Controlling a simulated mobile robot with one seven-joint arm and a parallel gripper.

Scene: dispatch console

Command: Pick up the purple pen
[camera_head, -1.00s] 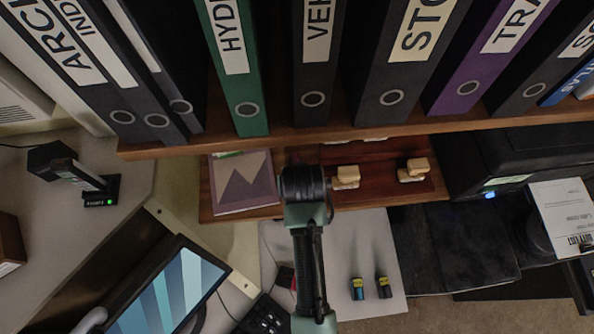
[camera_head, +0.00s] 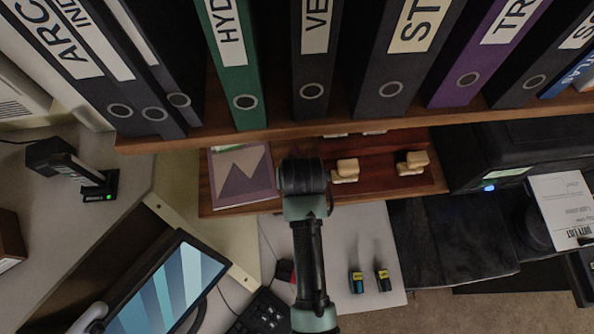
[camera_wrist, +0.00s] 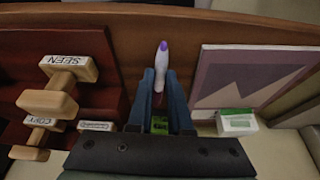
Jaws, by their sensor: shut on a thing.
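The purple pen (camera_wrist: 162,58) has a white barrel and a purple tip. In the wrist view it stands out between the two blue-grey fingers of my gripper (camera_wrist: 161,77), close to the wooden shelf. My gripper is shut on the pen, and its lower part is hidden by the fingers. In the head view, the end of my arm is over the lower shelf; the fingers and the pen are hidden behind it.
Wooden stamps (camera_wrist: 62,82) stand on a red-brown tray to the left of my gripper in the wrist view. A mountain-picture booklet (camera_head: 241,175) and a small green-and-white box (camera_wrist: 237,122) are on the other side. A row of binders (camera_head: 311,60) stands above. A black printer (camera_head: 520,160) is at right.

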